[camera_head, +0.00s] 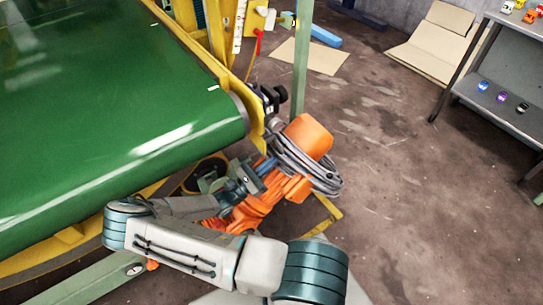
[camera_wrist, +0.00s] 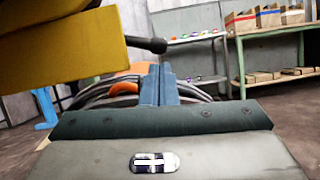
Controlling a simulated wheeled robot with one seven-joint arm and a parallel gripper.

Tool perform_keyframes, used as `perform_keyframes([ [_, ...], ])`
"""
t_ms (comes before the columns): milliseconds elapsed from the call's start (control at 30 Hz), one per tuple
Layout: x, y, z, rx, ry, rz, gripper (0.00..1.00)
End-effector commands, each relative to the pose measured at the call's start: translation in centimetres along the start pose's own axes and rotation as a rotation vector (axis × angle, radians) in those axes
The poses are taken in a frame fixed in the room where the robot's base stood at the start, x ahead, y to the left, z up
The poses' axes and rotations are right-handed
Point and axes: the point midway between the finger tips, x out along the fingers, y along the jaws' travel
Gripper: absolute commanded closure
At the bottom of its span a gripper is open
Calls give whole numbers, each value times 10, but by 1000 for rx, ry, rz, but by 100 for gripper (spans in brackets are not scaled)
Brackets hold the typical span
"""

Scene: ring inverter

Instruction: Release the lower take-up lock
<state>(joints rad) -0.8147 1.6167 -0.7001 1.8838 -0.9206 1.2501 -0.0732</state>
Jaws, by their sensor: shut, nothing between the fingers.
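My gripper (camera_head: 265,167) is beside the end of the green conveyor, below the belt's edge and close to the orange machine with its coiled grey cable. In the wrist view the two blue-grey fingers (camera_wrist: 158,86) are together and empty. A dark rod with a rounded black end (camera_wrist: 150,44) sticks out from a yellow beam (camera_wrist: 60,45), above the fingers and apart from them. A black knobbed fitting (camera_head: 274,97) sits at the conveyor's corner in the head view. I cannot tell which of these parts is the lower take-up lock.
The green belt (camera_head: 90,110) fills the left side. The orange machine (camera_head: 308,137) with its cable coil (camera_head: 290,165) stands right beside my gripper. A green post (camera_head: 301,60) rises behind. A grey shelf (camera_head: 505,95) stands far right. The floor between is clear.

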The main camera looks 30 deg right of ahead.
Motion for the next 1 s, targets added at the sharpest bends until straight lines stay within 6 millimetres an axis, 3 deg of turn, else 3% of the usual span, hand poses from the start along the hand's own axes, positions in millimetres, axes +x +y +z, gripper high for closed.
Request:
perform_keyframes([
  [300,-75,0,0,2,2,3,100],
  [500,-104,0,0,1,1,2,100],
  [1000,-114,0,0,0,-1,1,100],
])
